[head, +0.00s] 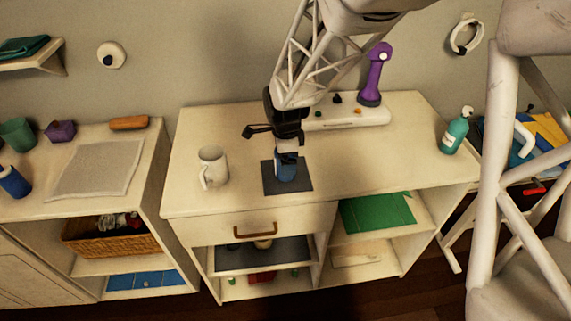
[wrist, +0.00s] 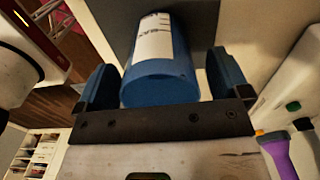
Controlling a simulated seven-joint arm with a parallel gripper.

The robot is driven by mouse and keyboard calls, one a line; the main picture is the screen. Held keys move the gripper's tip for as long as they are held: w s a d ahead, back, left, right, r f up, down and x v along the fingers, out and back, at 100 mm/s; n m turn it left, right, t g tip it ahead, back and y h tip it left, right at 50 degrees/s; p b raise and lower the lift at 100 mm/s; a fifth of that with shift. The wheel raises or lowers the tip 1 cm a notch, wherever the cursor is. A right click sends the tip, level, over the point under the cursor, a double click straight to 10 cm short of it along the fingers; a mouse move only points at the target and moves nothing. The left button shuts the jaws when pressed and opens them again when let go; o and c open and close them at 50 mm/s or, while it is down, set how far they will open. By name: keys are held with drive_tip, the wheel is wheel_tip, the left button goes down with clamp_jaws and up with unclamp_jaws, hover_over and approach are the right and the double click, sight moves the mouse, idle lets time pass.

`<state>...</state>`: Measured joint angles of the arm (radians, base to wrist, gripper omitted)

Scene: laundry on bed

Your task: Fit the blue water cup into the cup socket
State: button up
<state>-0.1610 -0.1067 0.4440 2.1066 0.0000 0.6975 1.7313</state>
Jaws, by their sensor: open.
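A blue cup (head: 286,172) with a white printed label stands on a dark grey square pad (head: 306,186) on the cabinet top. In the wrist view the cup (wrist: 160,75) sits between the two blue-padded fingers of my gripper (wrist: 162,88), with the pad (wrist: 205,25) behind it. My gripper (head: 287,158) is open around the cup, and a gap shows beside each finger. The arm and gripper hide the cup's upper part in the head view. I cannot make out a separate socket shape on the pad.
A white mug (head: 212,167) stands left of the pad. A white block with a purple device (head: 374,75) is at the back, and a teal pump bottle (head: 455,132) at the right. The cabinet top's front right is clear.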

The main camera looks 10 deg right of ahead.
drive_tip(key=c, duration=1.1)
drive_tip(key=shift+o, duration=0.2)
drive_tip(key=shift+r, duration=0.3)
drive_tip(key=s+d+r, duration=0.1)
drive_tip(key=s+r, duration=0.1)
drive_tip(key=s, duration=0.5)
drive_tip(key=s+d+r, duration=0.1)
drive_tip(key=s+r, duration=0.1)
drive_tip(key=s, duration=0.6)
drive_tip(key=shift+s+d+r, duration=0.2)
idle(0.6)
drive_tip(key=shift+s, duration=0.2)
idle(0.3)
drive_tip(key=shift+w, duration=0.15)
idle(0.4)
